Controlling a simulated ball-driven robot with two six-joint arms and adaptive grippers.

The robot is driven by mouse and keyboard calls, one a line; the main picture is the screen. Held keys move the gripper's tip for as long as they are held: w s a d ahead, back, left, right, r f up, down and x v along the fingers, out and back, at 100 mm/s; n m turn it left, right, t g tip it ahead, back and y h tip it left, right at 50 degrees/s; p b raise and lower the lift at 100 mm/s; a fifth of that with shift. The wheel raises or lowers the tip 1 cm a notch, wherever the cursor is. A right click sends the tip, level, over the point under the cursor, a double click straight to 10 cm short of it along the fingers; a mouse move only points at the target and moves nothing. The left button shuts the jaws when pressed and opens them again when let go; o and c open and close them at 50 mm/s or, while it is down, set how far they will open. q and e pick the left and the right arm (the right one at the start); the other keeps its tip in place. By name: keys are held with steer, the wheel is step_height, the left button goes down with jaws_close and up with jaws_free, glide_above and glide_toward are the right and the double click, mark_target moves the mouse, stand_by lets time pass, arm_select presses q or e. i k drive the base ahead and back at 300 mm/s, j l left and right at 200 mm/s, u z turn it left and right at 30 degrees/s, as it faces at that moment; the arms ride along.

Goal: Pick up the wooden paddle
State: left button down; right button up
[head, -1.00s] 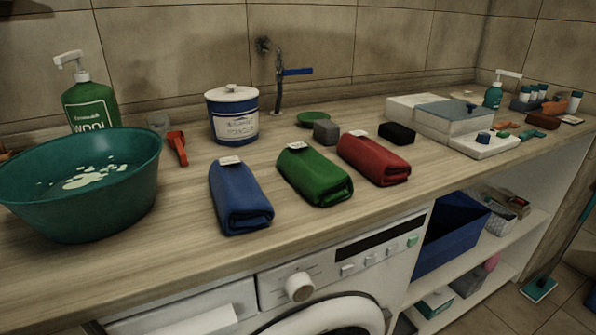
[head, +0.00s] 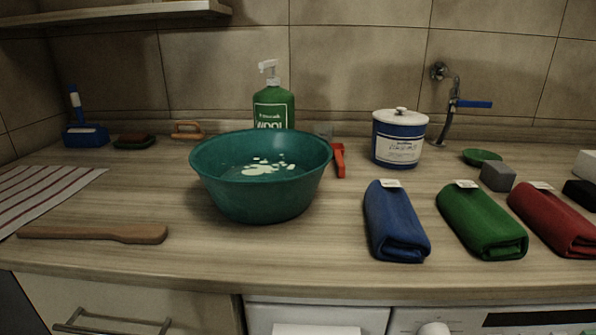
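The wooden paddle (head: 95,233) lies flat on the wooden counter at the front left in the head view. It is a long brown piece with a thin part to the left and a broader part to the right. Its left end lies by the lower edge of a striped cloth; I cannot tell whether they touch. Nothing covers the paddle. Neither of my grippers is in view.
A green basin (head: 232,195) with suds stands right of the paddle. The striped cloth (head: 45,190) lies behind it. Rolled blue (head: 393,222), green (head: 480,222) and red (head: 555,222) towels lie right. The counter between paddle and back brushes is clear. A shelf (head: 120,14) hangs above.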

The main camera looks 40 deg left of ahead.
mark_target(147, 233)
steer(key=k+l+u, duration=0.15)
steer(key=u, duration=2)
